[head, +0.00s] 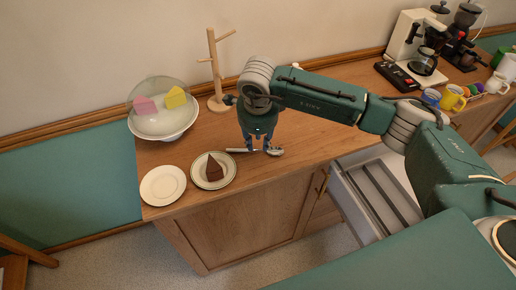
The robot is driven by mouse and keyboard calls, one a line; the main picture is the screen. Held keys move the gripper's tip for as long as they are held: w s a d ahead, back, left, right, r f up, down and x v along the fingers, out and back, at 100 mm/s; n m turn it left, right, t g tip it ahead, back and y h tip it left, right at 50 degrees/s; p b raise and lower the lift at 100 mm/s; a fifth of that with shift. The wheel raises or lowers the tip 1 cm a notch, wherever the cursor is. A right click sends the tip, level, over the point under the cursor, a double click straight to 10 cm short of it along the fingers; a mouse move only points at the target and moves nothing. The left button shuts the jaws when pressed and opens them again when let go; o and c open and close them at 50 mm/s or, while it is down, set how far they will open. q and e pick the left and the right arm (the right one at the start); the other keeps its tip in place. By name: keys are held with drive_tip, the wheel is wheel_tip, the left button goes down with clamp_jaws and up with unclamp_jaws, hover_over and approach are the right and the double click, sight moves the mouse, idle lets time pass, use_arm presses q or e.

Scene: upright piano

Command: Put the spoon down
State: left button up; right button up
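The metal spoon (274,151) is at the counter top, with its bowl to the right and its handle to the left. It looks to lie flat on or very close to the wood. My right gripper (258,149) points down over the middle of the spoon. Its two fingers look spread apart, with a gap between them, and their tips are at the spoon. The fingers hide part of the handle. I cannot tell whether they touch it. My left gripper is not in view.
A plate with chocolate cake (214,168) and an empty plate (163,186) are left of the spoon. Behind stand a domed cake stand (163,126) and a wooden mug tree (215,70). An open drawer (347,203) juts out below the counter. A coffee maker (408,40) is far right.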

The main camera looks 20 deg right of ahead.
drive_tip(key=b+v, duration=0.2)
drive_tip(key=v, duration=0.5)
drive_tip(key=shift+s+r, duration=0.2)
drive_tip(key=shift+r, duration=0.15)
drive_tip(key=shift+a, duration=0.1)
